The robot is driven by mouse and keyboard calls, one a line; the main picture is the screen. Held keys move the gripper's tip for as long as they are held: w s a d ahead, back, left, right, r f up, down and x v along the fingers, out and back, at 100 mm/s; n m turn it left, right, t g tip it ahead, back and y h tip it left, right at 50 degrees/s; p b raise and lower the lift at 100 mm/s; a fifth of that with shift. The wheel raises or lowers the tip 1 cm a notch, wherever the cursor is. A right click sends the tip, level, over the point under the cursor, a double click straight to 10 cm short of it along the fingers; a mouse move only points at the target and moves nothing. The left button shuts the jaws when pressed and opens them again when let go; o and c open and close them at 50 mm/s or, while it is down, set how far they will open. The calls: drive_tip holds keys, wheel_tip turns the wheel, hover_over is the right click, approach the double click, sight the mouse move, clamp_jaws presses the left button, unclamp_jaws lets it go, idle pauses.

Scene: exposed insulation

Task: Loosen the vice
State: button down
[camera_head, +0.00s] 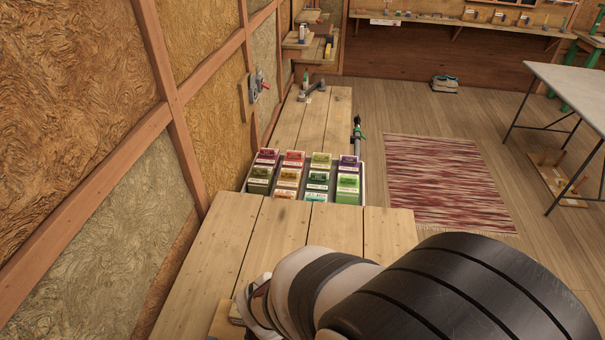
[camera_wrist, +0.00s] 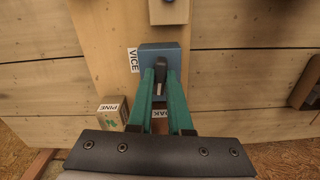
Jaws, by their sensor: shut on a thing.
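The vice (camera_wrist: 147,52) is a blue block on a wooden board in the wrist view, with a "VICE" label at its left. A dark handle (camera_wrist: 160,66) stands at its middle. My gripper (camera_wrist: 160,78) has two green fingers that reach up to the vice. They are shut on the dark handle, one finger on each side. The lower part of the vice and whatever lies between the fingers is partly hidden. In the head view my arm covers the bench's near end, and I cannot make out the vice there.
A block marked "PINE" (camera_wrist: 112,112) sits just left of my fingers, and an "OAK" label (camera_wrist: 161,114) shows between them. In the head view a tray of colourful boxes (camera_head: 305,178) lies farther along the wooden bench (camera_head: 230,245), beside the insulated wall (camera_head: 120,200).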

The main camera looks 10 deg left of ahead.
drive_tip(key=shift+n, duration=0.9)
drive_tip(key=c, duration=0.8)
unclamp_jaws()
drive_tip(key=shift+c, duration=0.2)
wheel_tip(320, 180, up, 16)
drive_tip(key=shift+f, duration=0.1)
